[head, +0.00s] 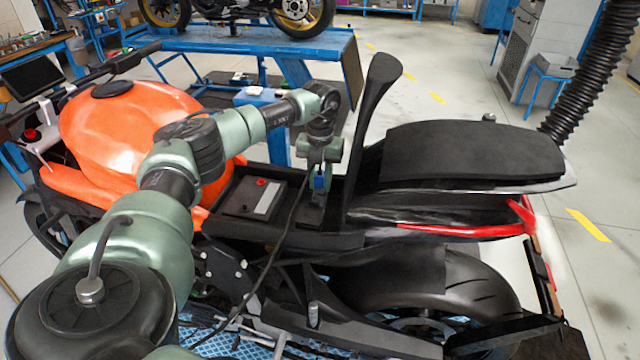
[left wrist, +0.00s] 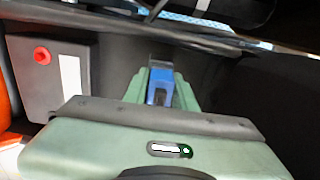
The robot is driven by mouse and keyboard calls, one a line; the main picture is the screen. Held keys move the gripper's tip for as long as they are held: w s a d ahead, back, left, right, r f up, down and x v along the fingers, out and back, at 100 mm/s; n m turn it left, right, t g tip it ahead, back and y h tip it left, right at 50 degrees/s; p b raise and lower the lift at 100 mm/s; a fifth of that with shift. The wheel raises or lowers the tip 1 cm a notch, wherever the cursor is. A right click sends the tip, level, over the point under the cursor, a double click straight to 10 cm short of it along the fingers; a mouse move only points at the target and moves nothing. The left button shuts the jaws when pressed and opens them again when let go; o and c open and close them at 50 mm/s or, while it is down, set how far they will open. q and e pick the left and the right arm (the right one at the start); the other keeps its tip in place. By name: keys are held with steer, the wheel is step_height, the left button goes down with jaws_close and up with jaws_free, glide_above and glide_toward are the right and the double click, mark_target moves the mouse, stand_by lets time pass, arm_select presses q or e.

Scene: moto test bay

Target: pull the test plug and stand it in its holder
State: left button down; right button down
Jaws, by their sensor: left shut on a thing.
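My left gripper (head: 319,188) points down into the open bay between the tank and the raised seat of the motorcycle. It is shut on a small blue part, the test plug (head: 320,182). In the left wrist view the blue plug (left wrist: 160,92) sits between the green fingers of the left gripper (left wrist: 158,84). A dark block lies right below the plug in the head view; I cannot tell whether the plug is still seated in it. I cannot make out the plug's holder in either view. My right gripper is not in view.
A black battery (head: 251,199) with a red cap stands left of the gripper; it also shows in the left wrist view (left wrist: 50,75). The raised seat (head: 460,152) is close on the right. The orange tank (head: 125,130) is left. A blue lift table (head: 250,47) stands behind.

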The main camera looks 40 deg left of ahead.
mark_target(320, 174)
arm_select(q)
steer(key=shift+r+p, duration=2.15)
steer(key=shift+r, duration=0.45)
steer(key=shift+r+p, duration=2.1)
steer(key=shift+r, duration=0.45)
steer(key=shift+f, duration=0.1)
